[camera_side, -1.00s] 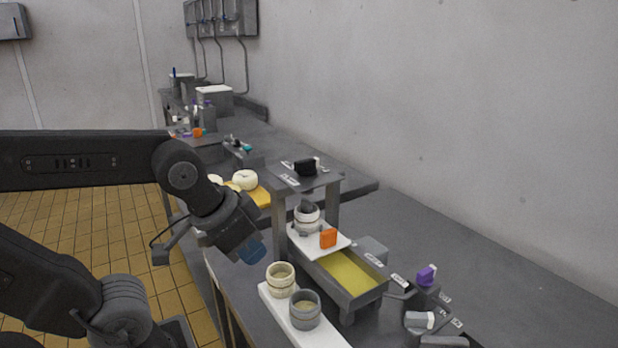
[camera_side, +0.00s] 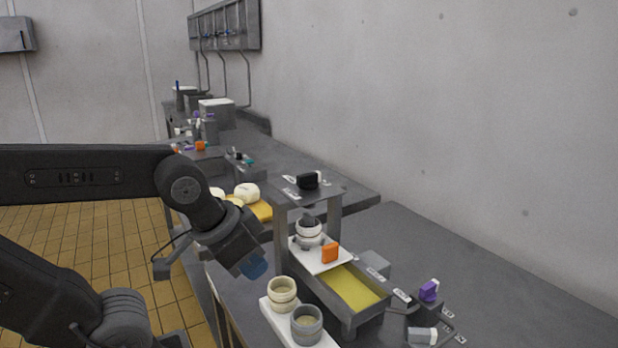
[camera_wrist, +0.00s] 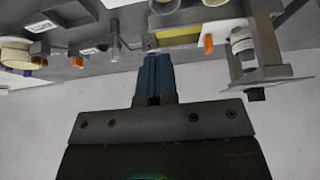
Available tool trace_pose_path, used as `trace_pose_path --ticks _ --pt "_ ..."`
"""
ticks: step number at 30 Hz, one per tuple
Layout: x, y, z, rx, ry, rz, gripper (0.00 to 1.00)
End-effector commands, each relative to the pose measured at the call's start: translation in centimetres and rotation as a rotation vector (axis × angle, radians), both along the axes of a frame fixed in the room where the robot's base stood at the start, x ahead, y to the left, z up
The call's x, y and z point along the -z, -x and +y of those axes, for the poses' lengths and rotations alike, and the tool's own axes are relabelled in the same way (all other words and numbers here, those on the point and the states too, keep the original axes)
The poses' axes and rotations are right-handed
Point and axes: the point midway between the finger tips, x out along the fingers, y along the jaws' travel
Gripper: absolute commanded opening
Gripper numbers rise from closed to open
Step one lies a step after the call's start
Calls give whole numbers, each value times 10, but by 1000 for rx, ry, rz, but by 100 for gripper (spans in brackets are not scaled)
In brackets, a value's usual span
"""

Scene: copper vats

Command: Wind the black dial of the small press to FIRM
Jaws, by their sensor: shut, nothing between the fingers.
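The small press (camera_side: 281,225) is a dark frame standing on the bench. Its black dial (camera_side: 307,181) sits on the top plate, with small white labels around it that are too small to read. The dial also shows in the wrist view (camera_wrist: 256,94), where the scene appears upside down. Under the press top stands a pale mould with a dark cap (camera_side: 309,230). My gripper (camera_side: 255,267), with blue fingers, is shut and empty, left of the press and lower than the dial. The fingers also show in the wrist view (camera_wrist: 154,72), apart from everything.
A trough with yellow liquid (camera_side: 352,288) and an orange block (camera_side: 330,252) lie in front of the press. Two cups (camera_side: 283,293) stand on a white board. A purple knob (camera_side: 429,290) is at the right. The wall (camera_side: 460,110) runs behind the bench.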

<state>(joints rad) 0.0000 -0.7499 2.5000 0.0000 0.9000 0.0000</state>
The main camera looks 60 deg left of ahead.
Motion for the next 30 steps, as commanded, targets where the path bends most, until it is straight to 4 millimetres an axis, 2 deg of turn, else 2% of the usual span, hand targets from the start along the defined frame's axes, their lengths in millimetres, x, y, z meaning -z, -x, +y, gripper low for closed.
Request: trace_pose_path --ticks 4,8,11,17,24,30 --pt "0 0 0 0 0 0 1" --pt "-6 -5 2 -40 17 5 13" --pt "-23 -18 6 -171 73 28 23" --pt "-77 -68 30 -676 270 100 42" --pt "-130 -130 71 -1365 486 157 43" --pt "-157 -176 113 -1956 626 159 43"
